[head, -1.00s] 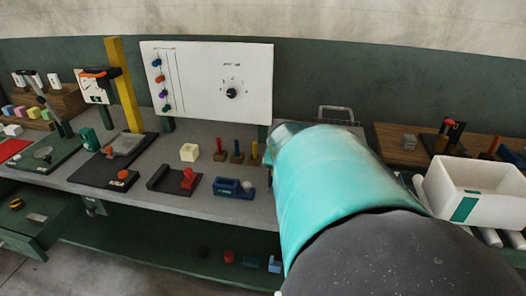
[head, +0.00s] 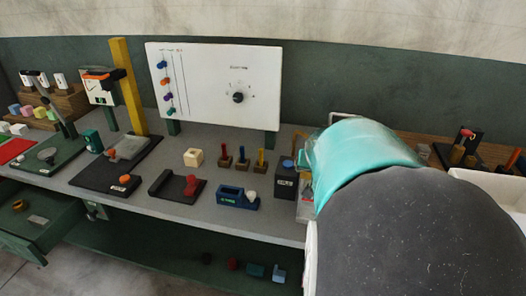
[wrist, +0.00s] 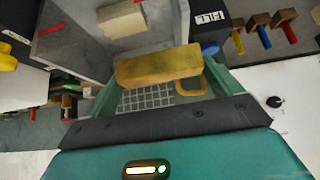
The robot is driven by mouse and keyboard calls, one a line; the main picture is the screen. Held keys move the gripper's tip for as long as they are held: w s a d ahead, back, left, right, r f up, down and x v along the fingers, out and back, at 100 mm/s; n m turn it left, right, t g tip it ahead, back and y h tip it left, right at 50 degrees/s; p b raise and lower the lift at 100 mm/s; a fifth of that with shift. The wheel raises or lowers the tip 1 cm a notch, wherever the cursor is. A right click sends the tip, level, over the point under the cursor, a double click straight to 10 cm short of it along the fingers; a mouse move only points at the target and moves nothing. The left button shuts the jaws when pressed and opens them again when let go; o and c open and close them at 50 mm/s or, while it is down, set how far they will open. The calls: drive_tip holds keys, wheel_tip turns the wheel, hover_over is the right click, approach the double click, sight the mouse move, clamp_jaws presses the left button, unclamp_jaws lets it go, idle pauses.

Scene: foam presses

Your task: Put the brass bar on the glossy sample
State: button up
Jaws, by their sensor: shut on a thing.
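In the wrist view, my gripper (wrist: 158,88) is shut on the brass bar (wrist: 157,66), a yellow-brown block lying across between its teal fingers. A pale tan block (wrist: 122,18) lies on a grey surface just beyond the bar in that view. I cannot tell for sure whether this is the glossy sample. The bar appears apart from it, but the height between them is unclear. In the head view my arm hides the gripper, the bar and the spot beneath them.
A black box with a blue top (head: 286,180) stands close left of my arm. Three coloured pegs in wooden blocks (head: 241,161), a cream block (head: 193,157) and a blue fixture (head: 235,198) stand on the bench. A white board (head: 213,85) rises behind. A white bin (head: 490,185) is at right.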

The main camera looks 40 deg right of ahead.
drive_tip(key=d+f, duration=0.2)
drive_tip(key=s+d+f, duration=0.1)
drive_tip(key=d, duration=0.1)
drive_tip(key=d+f, duration=0.2)
drive_tip(key=shift+s+d+f, duration=0.25)
drive_tip(key=shift+d+f, duration=0.65)
drive_tip(key=shift+f, duration=1.6)
drive_tip(key=shift+f, duration=0.15)
drive_tip(key=o, duration=1.2)
